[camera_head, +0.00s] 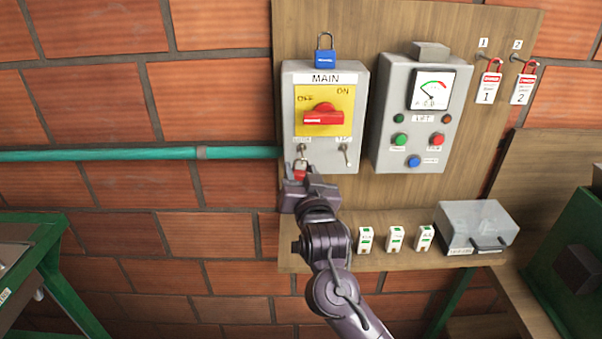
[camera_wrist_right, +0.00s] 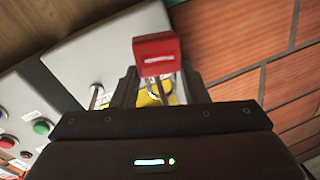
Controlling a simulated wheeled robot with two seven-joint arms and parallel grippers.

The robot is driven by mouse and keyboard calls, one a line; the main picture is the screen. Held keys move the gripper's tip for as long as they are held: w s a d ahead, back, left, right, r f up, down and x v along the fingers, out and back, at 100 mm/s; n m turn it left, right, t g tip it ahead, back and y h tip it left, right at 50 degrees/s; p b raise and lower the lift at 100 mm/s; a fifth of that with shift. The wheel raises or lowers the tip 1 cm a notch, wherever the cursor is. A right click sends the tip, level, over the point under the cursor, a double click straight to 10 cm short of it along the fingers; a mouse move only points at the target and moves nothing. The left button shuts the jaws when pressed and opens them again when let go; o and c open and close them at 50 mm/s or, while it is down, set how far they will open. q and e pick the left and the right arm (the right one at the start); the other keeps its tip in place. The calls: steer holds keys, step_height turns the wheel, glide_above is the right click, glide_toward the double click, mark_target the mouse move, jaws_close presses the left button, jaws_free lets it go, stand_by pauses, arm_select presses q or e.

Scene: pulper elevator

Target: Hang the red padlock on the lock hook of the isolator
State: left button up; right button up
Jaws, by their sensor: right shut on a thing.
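The red padlock (camera_head: 299,171) is held in my right gripper (camera_head: 306,186), just under the MAIN isolator's lower left corner. In the wrist view the padlock (camera_wrist_right: 156,54) stands up between the fingers (camera_wrist_right: 155,88). The isolator (camera_head: 325,78) is a grey box with a yellow plate and a red rotary handle (camera_head: 323,115). Its lock hook (camera_head: 302,151) sits at the lower left, just above the padlock; whether they touch I cannot tell. The tag hook (camera_head: 346,153) sits at the lower right and is empty. My left gripper is not in view.
A blue padlock (camera_head: 325,56) is on top of the isolator. The LIFT control box (camera_head: 412,125) is to its right, and two red-tagged padlocks hang further right. Several small white blocks and a clear-lidded box (camera_head: 478,225) stand on the shelf below. A green pipe (camera_head: 130,154) runs left.

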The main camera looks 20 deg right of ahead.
steer(key=o, duration=1.1)
steer(key=shift+o, duration=0.2)
